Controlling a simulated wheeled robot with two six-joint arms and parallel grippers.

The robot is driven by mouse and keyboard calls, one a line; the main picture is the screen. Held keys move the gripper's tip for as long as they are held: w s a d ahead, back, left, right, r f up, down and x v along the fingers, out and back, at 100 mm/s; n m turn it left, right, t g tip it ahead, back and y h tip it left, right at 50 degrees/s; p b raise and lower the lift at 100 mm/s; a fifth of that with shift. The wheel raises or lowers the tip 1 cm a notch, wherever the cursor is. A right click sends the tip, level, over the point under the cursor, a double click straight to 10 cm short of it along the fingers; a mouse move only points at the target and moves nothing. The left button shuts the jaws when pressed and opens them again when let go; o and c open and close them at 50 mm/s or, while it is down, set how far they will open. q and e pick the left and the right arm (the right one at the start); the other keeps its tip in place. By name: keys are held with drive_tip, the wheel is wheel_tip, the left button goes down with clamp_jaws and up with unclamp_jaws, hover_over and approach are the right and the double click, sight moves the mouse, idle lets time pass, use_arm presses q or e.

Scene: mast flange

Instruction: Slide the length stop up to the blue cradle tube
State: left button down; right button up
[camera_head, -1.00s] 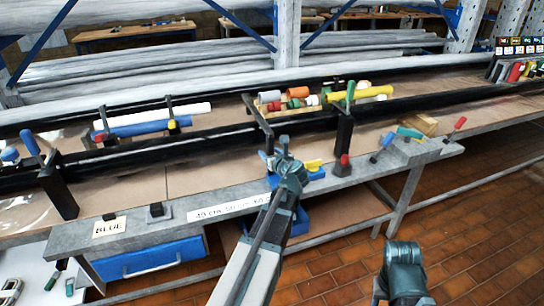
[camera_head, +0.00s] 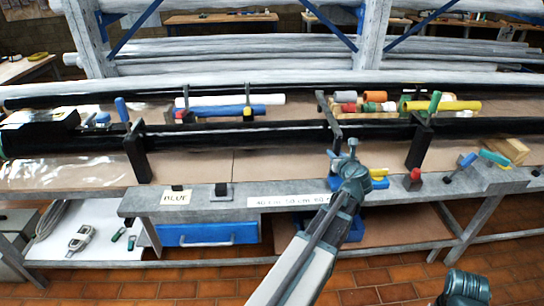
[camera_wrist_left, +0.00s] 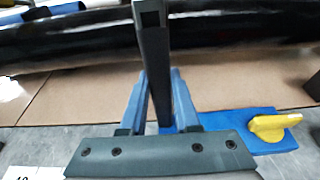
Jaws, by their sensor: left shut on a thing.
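The blue cradle tube (camera_head: 225,112) lies level along the bench in a holder, left of the length stop. The length stop (camera_head: 331,118) is a dark upright with an arm reaching back over the black pipe; a clear gap separates it from the tube's right end. My left gripper (camera_head: 346,158) is at the near side of the stop. In the left wrist view its blue fingers (camera_wrist_left: 158,95) are shut on the stop's dark upright bar (camera_wrist_left: 153,65). A blue plate with a yellow knob (camera_wrist_left: 268,127) lies just right of the fingers. Of my right arm only a part shows at the lower right.
A white tube (camera_head: 235,99) lies behind the blue one. Black posts (camera_head: 138,155) and (camera_head: 420,142) stand left and right of the stop. A BLUE label (camera_head: 175,197) and a length label (camera_head: 290,200) sit on the front ledge. Coloured tubes (camera_head: 375,97) lie right of the stop.

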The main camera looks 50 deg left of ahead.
use_arm(q)
drive_tip(key=s+a, duration=1.6)
drive_tip(key=s, duration=0.3)
idle(3.4)
drive_tip(key=c, duration=0.6)
unclamp_jaws()
drive_tip(key=shift+s+a, duration=0.15)
drive_tip(key=shift+c, duration=0.2)
